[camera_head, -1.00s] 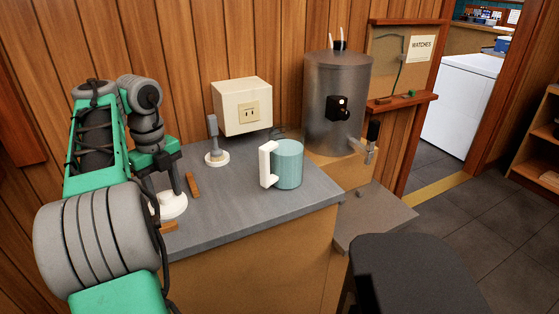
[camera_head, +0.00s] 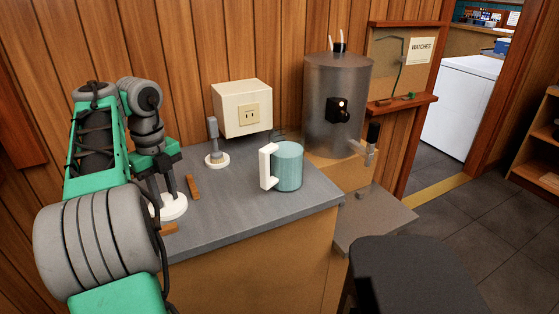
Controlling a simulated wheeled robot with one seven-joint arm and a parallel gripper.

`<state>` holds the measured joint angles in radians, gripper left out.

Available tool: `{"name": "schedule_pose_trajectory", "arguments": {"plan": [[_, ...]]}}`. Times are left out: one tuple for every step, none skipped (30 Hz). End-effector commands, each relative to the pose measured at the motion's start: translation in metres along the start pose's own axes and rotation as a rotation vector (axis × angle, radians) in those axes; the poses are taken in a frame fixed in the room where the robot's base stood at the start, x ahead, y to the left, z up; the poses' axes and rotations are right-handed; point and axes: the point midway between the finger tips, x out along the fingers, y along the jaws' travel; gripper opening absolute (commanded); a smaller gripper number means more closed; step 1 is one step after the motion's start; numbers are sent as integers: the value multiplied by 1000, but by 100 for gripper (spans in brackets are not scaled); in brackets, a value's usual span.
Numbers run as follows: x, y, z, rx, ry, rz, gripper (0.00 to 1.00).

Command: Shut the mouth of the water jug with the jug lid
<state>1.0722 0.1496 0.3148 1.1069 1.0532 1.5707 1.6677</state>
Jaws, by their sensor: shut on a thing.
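The water jug (camera_head: 289,166) is a teal cylinder with a white handle on its left side. It stands upright on the grey counter, near the front right. My gripper (camera_head: 165,194) is at the counter's left side, pointing down, with its dark fingers shut on a round white disc, which looks like the jug lid (camera_head: 177,211). The disc is low over the counter, well left of the jug; I cannot tell whether it touches the counter. My fingers hide part of its top. The inside of the jug's mouth is hard to see.
A white-based piece with a grey post (camera_head: 215,157) stands behind on the counter (camera_head: 235,205). Wooden sticks (camera_head: 193,187) lie near my gripper. A metal urn (camera_head: 338,100) stands right of the jug. A white socket box (camera_head: 241,108) is on the wall. A dark stool (camera_head: 415,270) is in front.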

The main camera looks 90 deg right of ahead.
Motion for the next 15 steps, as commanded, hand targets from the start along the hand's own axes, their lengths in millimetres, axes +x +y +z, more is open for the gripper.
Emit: {"name": "schedule_pose_trajectory", "arguments": {"plan": [[-2, 0, 0, 0, 0, 0, 0], [-3, 0, 0, 0, 0, 0, 0], [-4, 0, 0, 0, 0, 0, 0], [-4, 0, 0, 0, 0, 0, 0], [-5, 0, 0, 0, 0, 0, 0], [-6, 0, 0, 0, 0, 0, 0], [-6, 0, 0, 0, 0, 0, 0], [-7, 0, 0, 0, 0, 0, 0], [-8, 0, 0, 0, 0, 0, 0], [-8, 0, 0, 0, 0, 0, 0], [-9, 0, 0, 0, 0, 0, 0], [-10, 0, 0, 0, 0, 0, 0], [-10, 0, 0, 0, 0, 0, 0], [-11, 0, 0, 0, 0, 0, 0], [-12, 0, 0, 0, 0, 0, 0]]}}
